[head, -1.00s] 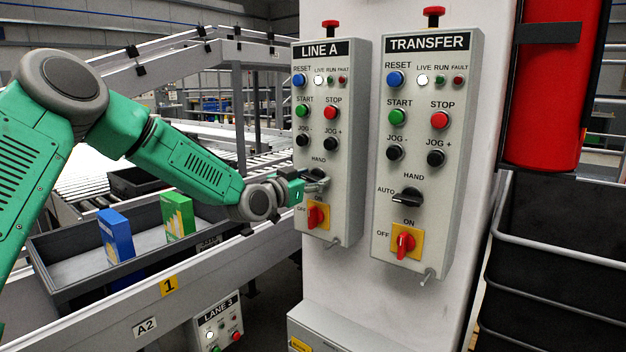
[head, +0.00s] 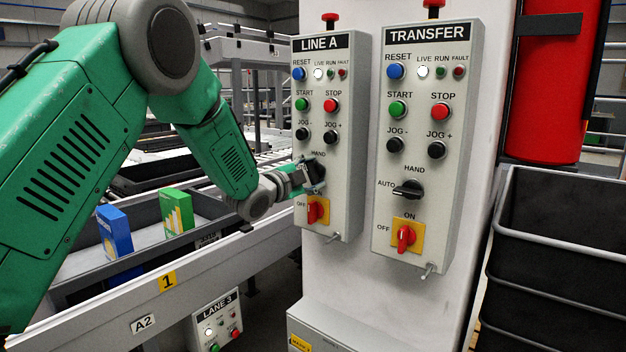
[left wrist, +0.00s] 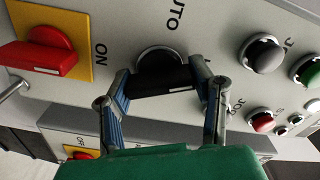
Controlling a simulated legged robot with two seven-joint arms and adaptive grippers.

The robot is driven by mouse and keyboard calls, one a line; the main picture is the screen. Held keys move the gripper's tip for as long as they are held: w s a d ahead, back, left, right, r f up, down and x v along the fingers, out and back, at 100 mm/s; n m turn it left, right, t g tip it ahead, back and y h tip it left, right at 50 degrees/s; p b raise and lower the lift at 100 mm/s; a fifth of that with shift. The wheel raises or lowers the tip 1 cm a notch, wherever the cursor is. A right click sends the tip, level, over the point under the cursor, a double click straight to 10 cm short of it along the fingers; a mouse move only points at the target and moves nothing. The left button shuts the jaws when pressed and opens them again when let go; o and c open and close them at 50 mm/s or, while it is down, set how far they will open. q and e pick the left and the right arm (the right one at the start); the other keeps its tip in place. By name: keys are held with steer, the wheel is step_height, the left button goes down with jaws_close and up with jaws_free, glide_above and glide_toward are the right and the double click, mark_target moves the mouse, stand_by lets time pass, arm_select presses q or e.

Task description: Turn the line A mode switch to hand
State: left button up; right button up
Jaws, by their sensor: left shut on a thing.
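The LINE A panel (head: 326,120) is on the left of the white column. Its black mode switch (left wrist: 160,72) shows in the left wrist view, with AUTO printed above it in that picture. My left gripper (left wrist: 163,92) is shut on the switch handle, one finger at each end. The handle lies along the line that runs from the ON side toward the jog buttons, roughly upright on the panel. In the head view, my left gripper (head: 312,176) partly covers the switch and the AUTO label, just below HAND. My right gripper is out of view.
The red LINE A on/off switch (head: 317,211) is close below the gripper. The TRANSFER panel (head: 427,140) with a similar mode switch (head: 409,188) is to the right. A tray with blue and green boxes (head: 176,212) is behind my arm. A black bin (head: 555,260) stands at right.

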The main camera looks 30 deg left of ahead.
arm_select(q)
steer(key=m+b, duration=0.1)
steer(key=m, duration=0.1)
steer(key=m+b, duration=0.1)
steer(key=m, duration=0.2)
steer(key=shift+f+b, duration=0.35)
steer(key=shift+b, duration=0.05)
steer(key=shift+d, duration=0.1)
steer(key=o, duration=1.1)
steer(key=shift+o, duration=0.4)
steer(key=shift+s+r, duration=0.15)
steer(key=s+a, duration=0.1)
steer(key=s, duration=1)
steer(key=shift+s, duration=0.35)
steer(key=shift+f, duration=0.2)
